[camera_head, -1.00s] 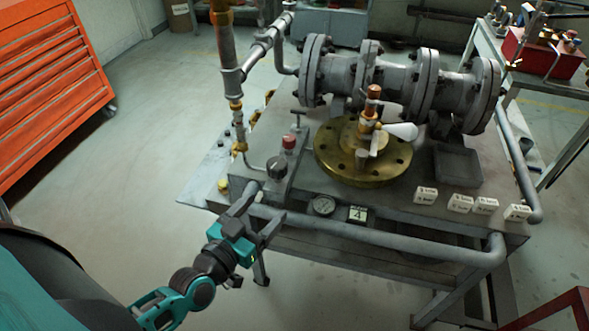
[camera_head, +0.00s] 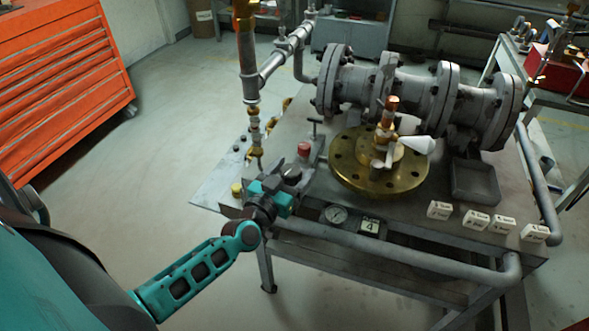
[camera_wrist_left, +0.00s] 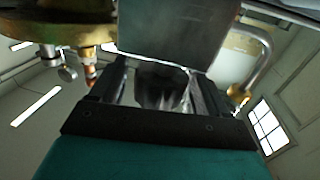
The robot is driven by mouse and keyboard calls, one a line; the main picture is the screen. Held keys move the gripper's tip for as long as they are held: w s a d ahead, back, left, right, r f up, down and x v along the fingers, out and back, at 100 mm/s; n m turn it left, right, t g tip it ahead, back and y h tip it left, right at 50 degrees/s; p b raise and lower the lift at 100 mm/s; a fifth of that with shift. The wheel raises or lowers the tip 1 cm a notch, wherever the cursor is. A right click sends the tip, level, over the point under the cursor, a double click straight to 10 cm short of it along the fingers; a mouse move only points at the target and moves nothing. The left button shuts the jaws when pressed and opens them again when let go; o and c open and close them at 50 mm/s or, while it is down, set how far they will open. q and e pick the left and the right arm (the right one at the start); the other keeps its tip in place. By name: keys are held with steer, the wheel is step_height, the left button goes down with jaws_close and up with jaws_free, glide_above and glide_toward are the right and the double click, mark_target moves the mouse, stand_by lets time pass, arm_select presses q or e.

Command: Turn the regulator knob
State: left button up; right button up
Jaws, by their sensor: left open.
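The dark round regulator knob (camera_head: 291,174) sits on a small grey block at the near left of the bench top, close to a red knob (camera_head: 304,149). My left gripper (camera_head: 284,180) is at this knob, with its open fingers around or just in front of it. In the left wrist view, the dark knob (camera_wrist_left: 162,88) shows between the two spread fingers, below a grey block face. I cannot tell whether the fingers touch it. My right gripper is in neither view now.
A brass flange (camera_head: 350,178) with a white-handled valve stands to the right of the knob. A vertical pipe (camera_head: 247,60) rises behind. An orange cabinet (camera_head: 60,75) stands far left.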

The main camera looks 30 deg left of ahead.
arm_select(q)
steer(key=shift+w, duration=0.6)
steer(key=shift+c, duration=0.4)
